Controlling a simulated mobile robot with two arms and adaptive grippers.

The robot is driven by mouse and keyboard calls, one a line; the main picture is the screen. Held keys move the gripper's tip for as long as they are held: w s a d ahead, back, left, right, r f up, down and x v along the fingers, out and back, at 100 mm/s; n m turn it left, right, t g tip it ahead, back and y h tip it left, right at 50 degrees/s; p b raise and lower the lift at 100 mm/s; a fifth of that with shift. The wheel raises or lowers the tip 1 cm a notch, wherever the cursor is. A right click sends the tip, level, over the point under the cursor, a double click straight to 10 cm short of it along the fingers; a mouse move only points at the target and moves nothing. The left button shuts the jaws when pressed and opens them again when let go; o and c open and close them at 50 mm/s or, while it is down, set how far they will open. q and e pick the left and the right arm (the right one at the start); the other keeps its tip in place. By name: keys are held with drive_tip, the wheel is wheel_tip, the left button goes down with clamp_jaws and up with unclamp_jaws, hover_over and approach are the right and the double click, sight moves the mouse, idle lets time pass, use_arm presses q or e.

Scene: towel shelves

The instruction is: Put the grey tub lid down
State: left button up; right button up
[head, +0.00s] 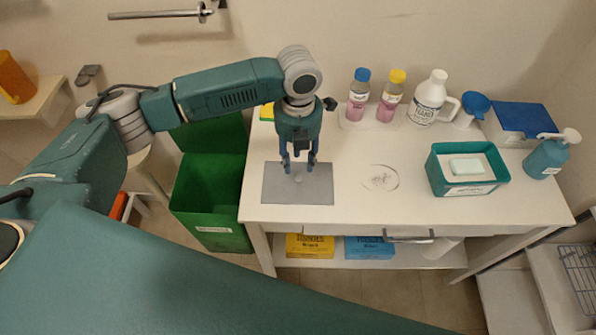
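The grey tub lid (322,190) is a flat grey rectangle with a small round knob in its middle. It appears to lie flat on the left part of the white table (350,212). My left gripper (299,168) points down over the lid, its two blue fingers apart. The knob shows between and just in front of the fingertips, and I see nothing gripped. Whether the fingertips touch the lid cannot be told from this view. A teal open tub (441,183) stands on the right of the table, with a white block inside. My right gripper is not in view.
Two pink bottles (358,98), a white jug (428,103), a blue box (523,118) and a pump bottle (545,157) line the table's back and right. A drawn round mark (380,178) lies on clear tabletop right of the lid. A green bin (207,190) stands left.

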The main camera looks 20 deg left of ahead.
use_arm(q)
wheel_tip(320, 180, up, 5)
drive_tip(key=shift+r+b, duration=0.15)
drive_tip(key=shift+b, duration=0.2)
idle(0.3)
